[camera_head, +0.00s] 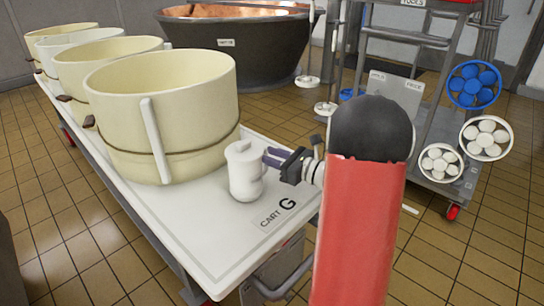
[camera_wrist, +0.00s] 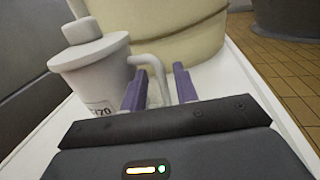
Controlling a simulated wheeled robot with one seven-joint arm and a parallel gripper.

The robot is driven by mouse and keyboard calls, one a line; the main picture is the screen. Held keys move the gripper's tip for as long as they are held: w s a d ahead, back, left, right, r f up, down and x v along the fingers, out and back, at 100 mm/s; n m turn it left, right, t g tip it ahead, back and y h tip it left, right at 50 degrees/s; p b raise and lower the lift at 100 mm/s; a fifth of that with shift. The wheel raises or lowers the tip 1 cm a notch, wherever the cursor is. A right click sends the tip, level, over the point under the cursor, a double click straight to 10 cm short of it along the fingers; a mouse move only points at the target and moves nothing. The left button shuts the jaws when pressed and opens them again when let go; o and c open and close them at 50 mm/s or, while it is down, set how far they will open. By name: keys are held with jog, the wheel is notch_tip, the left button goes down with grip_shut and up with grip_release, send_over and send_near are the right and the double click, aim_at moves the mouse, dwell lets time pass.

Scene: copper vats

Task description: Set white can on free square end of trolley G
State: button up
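The white can (camera_head: 245,172), lidded and with a side handle, stands upright on the white top of trolley G (camera_head: 215,262). It is on the bare end by the "CART G" label, beside the nearest cream tub. My gripper (camera_head: 275,157) is at the can's right side, level with its upper part. In the wrist view the can (camera_wrist: 92,75) is on the left, and its curved handle (camera_wrist: 158,68) reaches to the gap between my purple fingers (camera_wrist: 160,88). The fingers are apart, with a gap showing. I cannot tell whether they touch the handle.
Several cream tubs (camera_head: 165,110) line the trolley behind the can. A copper vat (camera_head: 235,50) stands at the back. A grey rack cart (camera_head: 425,120) with blue and white wheel-like items (camera_head: 474,85) is on the right. Tiled floor (camera_head: 60,240) is open at left.

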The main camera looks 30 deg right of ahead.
jog(key=shift+r, duration=0.2)
jog(key=v, duration=1.1)
jog(key=shift+s+d+f, duration=0.1)
jog(key=shift+s+d, duration=0.05)
jog(key=shift+s, duration=0.2)
jog(key=s+a+n+g, duration=0.4)
jog(key=a+n+g, duration=0.25)
jog(key=a, duration=0.45)
jog(key=s+a+n+g, duration=0.45)
jog(key=a+n, duration=0.35)
jog(key=a, duration=0.2)
jog(key=s+r+n+t+h, duration=0.1)
jog(key=s+r+n+h, duration=0.1)
jog(key=s+n+h, duration=0.6)
jog(key=n+h, duration=0.1)
jog(key=n, duration=0.6)
jog(key=shift+s+a+r, duration=0.15)
jog(key=shift+s+a, duration=0.25)
